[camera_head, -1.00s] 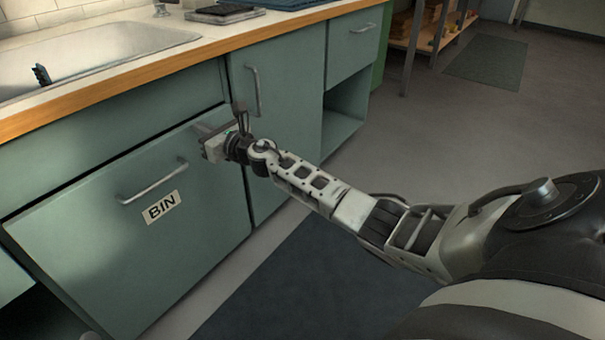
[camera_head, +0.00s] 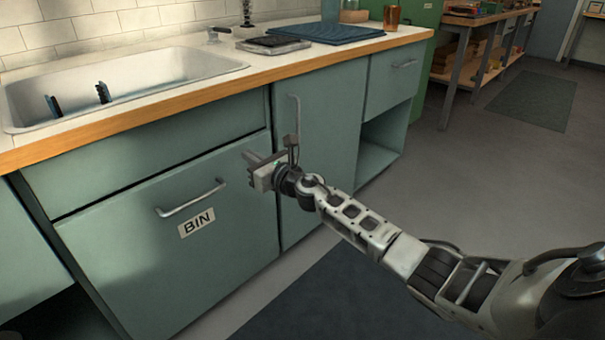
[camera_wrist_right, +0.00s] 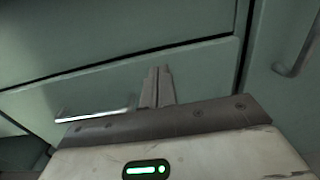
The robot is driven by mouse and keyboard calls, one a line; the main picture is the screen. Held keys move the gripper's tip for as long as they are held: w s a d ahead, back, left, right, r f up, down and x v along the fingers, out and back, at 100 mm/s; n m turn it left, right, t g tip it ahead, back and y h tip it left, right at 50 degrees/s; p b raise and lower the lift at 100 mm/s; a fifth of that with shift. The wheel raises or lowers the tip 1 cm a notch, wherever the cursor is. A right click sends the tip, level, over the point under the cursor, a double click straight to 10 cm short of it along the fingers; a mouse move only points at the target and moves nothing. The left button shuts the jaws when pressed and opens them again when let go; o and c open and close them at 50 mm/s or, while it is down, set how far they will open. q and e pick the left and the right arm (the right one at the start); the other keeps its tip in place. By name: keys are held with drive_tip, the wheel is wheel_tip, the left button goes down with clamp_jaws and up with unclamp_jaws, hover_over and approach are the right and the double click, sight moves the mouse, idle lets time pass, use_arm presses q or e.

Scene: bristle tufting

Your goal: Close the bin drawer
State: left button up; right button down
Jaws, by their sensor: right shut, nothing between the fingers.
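The green bin drawer (camera_head: 150,265) is low on the left of the cabinet, with a metal bar handle (camera_head: 190,199) and a "BIN" label (camera_head: 197,222). Its front sits close to the cabinet face, with a dark gap along its top edge. I cannot tell whether it is fully flush. My right gripper (camera_head: 250,158) is at the drawer's upper right corner, right of the handle. In the right wrist view its fingers (camera_wrist_right: 158,72) are shut and empty, pointing at the drawer front (camera_wrist_right: 85,92). Contact is unclear. My left gripper is out of view.
A cupboard door (camera_head: 318,140) with a vertical handle stands right of the drawer. Above runs a wood-edged counter (camera_head: 300,66) with a sink (camera_head: 150,75). A dark mat (camera_head: 330,290) lies on the floor. Open floor is to the right.

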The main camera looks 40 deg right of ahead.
use_arm(q)
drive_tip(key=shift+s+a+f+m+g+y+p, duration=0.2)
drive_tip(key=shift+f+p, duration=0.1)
drive_tip(key=shift+p, duration=0.1)
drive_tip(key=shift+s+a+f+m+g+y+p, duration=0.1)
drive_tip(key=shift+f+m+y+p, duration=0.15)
drive_tip(key=shift+p, duration=0.15)
use_arm(e)
drive_tip(key=s+d, duration=0.2)
drive_tip(key=s, duration=0.8)
drive_tip(key=shift+s, duration=0.15)
